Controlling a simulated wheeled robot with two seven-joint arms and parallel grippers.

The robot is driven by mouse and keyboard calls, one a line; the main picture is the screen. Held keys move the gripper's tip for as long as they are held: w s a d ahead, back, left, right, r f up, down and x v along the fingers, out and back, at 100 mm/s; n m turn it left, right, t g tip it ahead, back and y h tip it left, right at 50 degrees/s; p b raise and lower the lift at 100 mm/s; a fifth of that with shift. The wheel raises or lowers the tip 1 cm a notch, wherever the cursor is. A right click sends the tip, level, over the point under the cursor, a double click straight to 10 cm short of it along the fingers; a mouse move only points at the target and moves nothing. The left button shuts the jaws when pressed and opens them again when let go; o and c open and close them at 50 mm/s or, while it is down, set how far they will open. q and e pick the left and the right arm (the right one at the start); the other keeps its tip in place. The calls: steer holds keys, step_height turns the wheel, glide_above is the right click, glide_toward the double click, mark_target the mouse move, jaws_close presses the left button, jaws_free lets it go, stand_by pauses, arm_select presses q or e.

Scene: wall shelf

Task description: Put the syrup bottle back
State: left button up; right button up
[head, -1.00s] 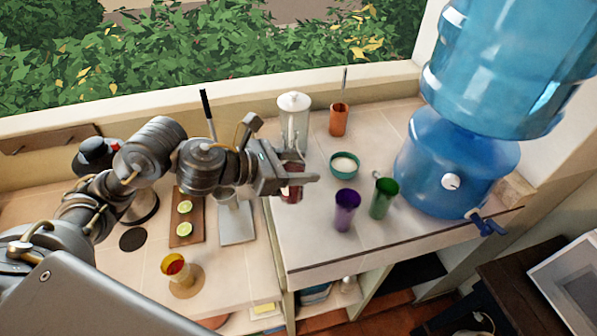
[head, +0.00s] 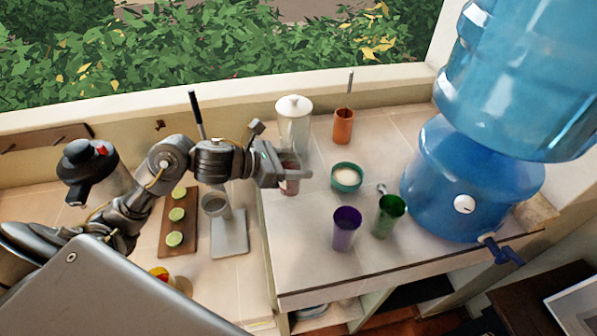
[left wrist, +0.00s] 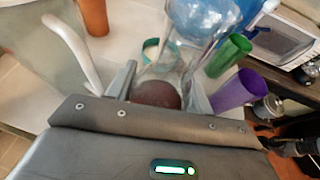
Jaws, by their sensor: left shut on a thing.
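The syrup bottle (head: 290,184) is clear with dark red contents. My left gripper (head: 285,170) is shut on it, over the left part of the raised counter, in front of the white-lidded jar (head: 293,122). The gripper hides part of the bottle. In the left wrist view, the bottle's dark red part (left wrist: 155,94) shows between the fingers, with clear glass beyond. I cannot tell whether its base touches the counter. My right gripper is not in view.
A green bowl (head: 347,178), purple cup (head: 346,230), green cup (head: 388,216) and orange cup (head: 343,127) stand right of the bottle. The blue water dispenser (head: 460,185) is at the right. A board with limes (head: 179,245) lies left on the lower counter.

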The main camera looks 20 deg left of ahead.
arm_select(q)
steer(key=shift+w+a+f+b, duration=0.1)
steer(key=shift+a+f+b, duration=0.05)
steer(key=shift+f+b, duration=0.2)
steer(key=f, duration=0.1)
steer(key=w+f+b, duration=0.1)
steer(key=f, duration=0.1)
steer(key=shift+f, duration=0.1)
steer(key=shift+s+f, duration=0.1)
steer(key=shift+s, duration=0.15)
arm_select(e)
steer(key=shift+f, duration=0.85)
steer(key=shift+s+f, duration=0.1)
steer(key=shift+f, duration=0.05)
